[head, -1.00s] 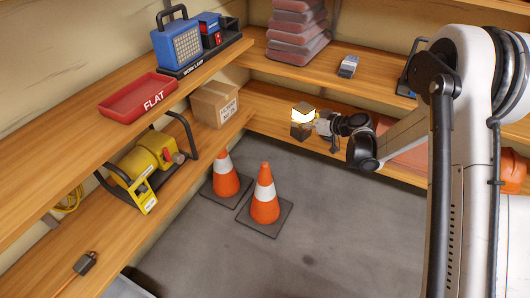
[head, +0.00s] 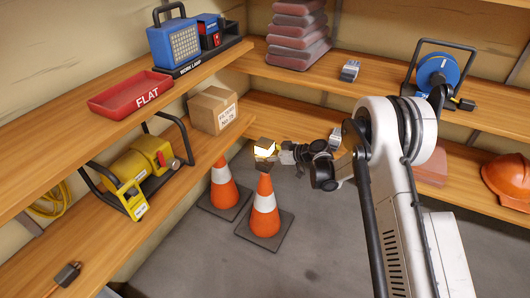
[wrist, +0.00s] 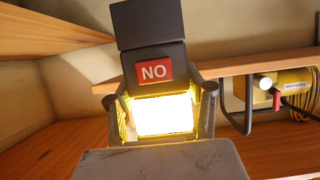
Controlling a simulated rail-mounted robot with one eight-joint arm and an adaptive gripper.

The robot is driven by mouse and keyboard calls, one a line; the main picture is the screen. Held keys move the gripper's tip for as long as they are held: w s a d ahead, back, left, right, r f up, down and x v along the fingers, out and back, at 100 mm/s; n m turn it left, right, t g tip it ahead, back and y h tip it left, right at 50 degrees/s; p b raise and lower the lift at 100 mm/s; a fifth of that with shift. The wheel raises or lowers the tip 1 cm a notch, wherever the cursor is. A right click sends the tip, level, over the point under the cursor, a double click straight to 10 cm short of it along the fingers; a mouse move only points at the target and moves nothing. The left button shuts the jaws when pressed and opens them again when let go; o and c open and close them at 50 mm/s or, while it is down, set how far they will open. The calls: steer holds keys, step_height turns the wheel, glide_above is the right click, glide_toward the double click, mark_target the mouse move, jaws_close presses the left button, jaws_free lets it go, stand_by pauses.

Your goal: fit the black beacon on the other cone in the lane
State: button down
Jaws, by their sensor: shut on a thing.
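Two orange cones with white bands stand side by side on dark square bases on the floor: the left cone (head: 222,194) and the right, nearer cone (head: 265,220). My gripper (head: 284,153) is shut on the black beacon (head: 264,142), a dark boxy block with a brightly glowing face. In the picture the beacon's dark lower part overlaps the right cone's tip; I cannot tell whether they touch. In the wrist view, my gripper's fingers (wrist: 165,112) flank the beacon (wrist: 150,54), which bears a red "NO" label above its glowing face. No cone shows there.
Shelves run along the left and back walls. The left shelves hold a red FLAT tray (head: 130,95), a work lamp (head: 176,42), a cardboard box (head: 212,110) and a yellow machine (head: 132,172). A blue reel (head: 437,73) and an orange helmet (head: 508,178) are at right. Floor beyond the cones is clear.

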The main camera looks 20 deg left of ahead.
mark_target(271, 164)
steer(key=shift+f+b, duration=0.6)
steer(key=shift+f, duration=2.25)
steer(key=shift+f, duration=0.15)
steer(key=c, duration=0.8)
jaws_free()
steer(key=shift+d, duration=0.15)
